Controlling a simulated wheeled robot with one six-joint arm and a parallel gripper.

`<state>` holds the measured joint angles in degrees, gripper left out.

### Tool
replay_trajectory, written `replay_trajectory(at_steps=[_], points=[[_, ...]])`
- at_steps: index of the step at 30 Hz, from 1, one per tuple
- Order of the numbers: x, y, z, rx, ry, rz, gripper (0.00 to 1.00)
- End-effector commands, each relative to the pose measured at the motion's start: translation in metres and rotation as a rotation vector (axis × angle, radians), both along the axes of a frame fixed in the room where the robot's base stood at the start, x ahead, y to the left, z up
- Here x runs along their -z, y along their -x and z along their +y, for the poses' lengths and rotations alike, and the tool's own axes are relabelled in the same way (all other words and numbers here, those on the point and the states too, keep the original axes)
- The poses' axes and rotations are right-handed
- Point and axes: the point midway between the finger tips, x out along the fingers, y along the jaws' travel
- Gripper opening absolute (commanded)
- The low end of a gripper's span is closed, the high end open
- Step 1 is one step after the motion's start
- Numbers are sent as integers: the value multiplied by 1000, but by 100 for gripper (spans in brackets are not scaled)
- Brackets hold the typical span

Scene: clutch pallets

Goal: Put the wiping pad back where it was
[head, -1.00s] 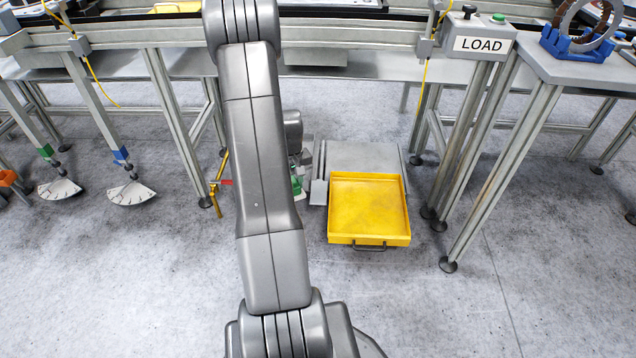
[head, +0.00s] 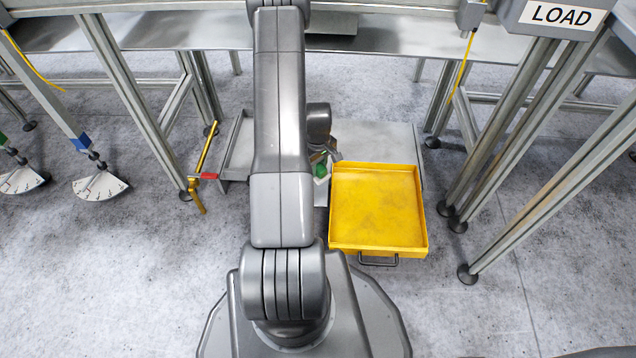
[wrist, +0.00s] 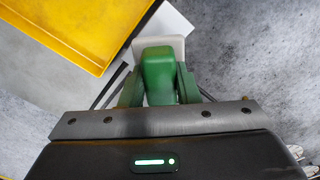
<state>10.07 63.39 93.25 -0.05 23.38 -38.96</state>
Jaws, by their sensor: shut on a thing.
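The wiping pad (wrist: 158,80) has a green grip and a pale block at its far end in the wrist view. My gripper (wrist: 158,92) is shut on its green part, with a finger on either side. In the head view the pad's green part (head: 321,170) shows just left of the yellow tray, low down under the bench, with my arm hiding much of what lies around it. In the wrist view the pad is over or close beside a light grey plate; I cannot tell if it touches.
A yellow tray (head: 376,210) with a dark handle sits at the front of a grey plate (head: 350,140) on the floor. A yellow bar with a red part (head: 203,165) stands at the left. Bench legs (head: 530,120) flank the right. The front right floor is clear.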

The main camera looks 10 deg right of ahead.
Motion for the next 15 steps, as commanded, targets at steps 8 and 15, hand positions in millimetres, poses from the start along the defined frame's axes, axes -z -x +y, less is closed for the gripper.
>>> replay_trajectory(at_steps=[8,15], points=[[49,1,0,-1,1,2,7],[74,0,0,-1,2,0,7]])
